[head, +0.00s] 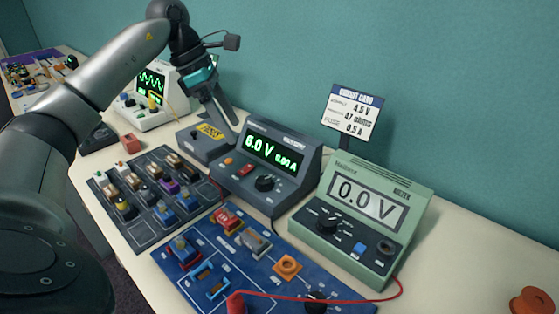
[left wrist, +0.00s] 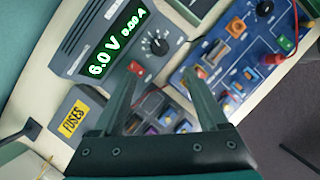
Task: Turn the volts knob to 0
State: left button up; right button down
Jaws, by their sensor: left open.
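The power supply (head: 270,150) is a dark grey box with a green display reading 6.0 V and 0.00 A. Its black round knob (head: 265,184) sits low on the sloped front panel, right of a red rocker switch (head: 246,169). The knob also shows in the left wrist view (left wrist: 157,44), beyond the fingertips. My left gripper (head: 226,118) is open and empty, above the fuses box and to the left of the supply. Its two fingers show apart in the left wrist view (left wrist: 163,84), not touching the knob. My right gripper is not in view.
A green multimeter (head: 392,182) reading 0.0 V stands right of the supply. A blue circuit board (head: 200,250) with a red lead and a dark parts tray (head: 148,235) lie in front. A fuses box (head: 206,146) stands left, an oscilloscope (head: 158,88) behind it. A card (head: 352,112) stands behind.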

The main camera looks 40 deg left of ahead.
pick_arm(q)
jog(key=b, duration=0.2)
send_near(263, 180)
jog(key=f, duration=0.1)
jog(key=x, duration=0.6)
jog(key=shift+w+d+b, duration=0.15)
jog(key=shift+w+b, duration=0.05)
jog(key=shift+b, duration=0.2)
jog(key=shift+x, duration=0.75)
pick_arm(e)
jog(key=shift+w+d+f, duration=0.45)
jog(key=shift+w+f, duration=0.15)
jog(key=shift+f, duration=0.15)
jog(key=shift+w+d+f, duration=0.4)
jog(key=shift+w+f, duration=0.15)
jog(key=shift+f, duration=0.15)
pick_arm(q)
jog(key=c, duration=0.5)
grip_shut()
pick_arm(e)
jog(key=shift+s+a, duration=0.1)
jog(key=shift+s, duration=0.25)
